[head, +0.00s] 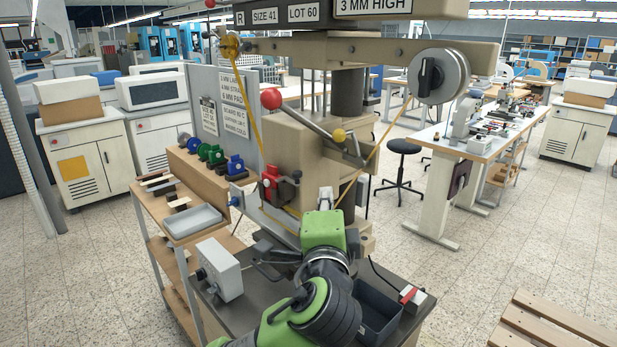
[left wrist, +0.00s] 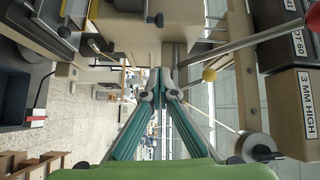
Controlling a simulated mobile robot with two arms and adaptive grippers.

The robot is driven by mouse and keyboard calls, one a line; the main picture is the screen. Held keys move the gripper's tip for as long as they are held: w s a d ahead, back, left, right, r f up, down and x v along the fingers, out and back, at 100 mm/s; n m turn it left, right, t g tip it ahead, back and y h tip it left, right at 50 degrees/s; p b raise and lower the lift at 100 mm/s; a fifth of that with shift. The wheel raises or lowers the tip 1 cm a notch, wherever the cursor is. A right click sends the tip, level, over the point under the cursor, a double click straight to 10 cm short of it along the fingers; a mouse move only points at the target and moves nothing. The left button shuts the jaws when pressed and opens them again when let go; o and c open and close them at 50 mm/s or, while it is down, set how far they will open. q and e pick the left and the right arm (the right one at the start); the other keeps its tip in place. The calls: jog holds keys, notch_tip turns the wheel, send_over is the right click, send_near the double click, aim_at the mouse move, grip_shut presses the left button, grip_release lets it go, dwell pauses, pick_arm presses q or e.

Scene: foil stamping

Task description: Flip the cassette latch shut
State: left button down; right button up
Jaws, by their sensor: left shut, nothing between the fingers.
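The foil press (head: 270,130) stands in the middle with a yellow foil ribbon (head: 253,110) running down from its top arm. A red block (head: 270,183) with a dark knob sits at the press front, beside a pale bar with a blue end (head: 236,201). I cannot tell which part is the cassette latch, or whether it is shut. My left gripper (head: 325,198) is just right of the red block, close in front of the press. In the left wrist view, its teal fingers (left wrist: 159,88) meet at the tips with nothing between them. My right gripper is out of view.
A red-balled lever (head: 271,98) and a yellow-knobbed one (head: 339,135) stick out above. A grey control box (head: 222,268) stands left on the press table. A black tray (head: 378,312) is at right. A side cart holds colored spools (head: 211,153) and a grey tray (head: 192,221).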

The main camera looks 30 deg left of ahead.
pick_arm(q)
jog(key=shift+r, duration=0.2)
jog(key=p+x, duration=0.3)
jog(key=x, duration=0.7)
jog(key=s+a+p, duration=0.1)
jog(key=s+a, duration=0.1)
jog(key=shift+s+a+f+p, duration=0.2)
jog(key=shift+s+a+p, duration=0.15)
jog(key=shift+s+a, duration=0.05)
jog(key=shift+w, duration=0.1)
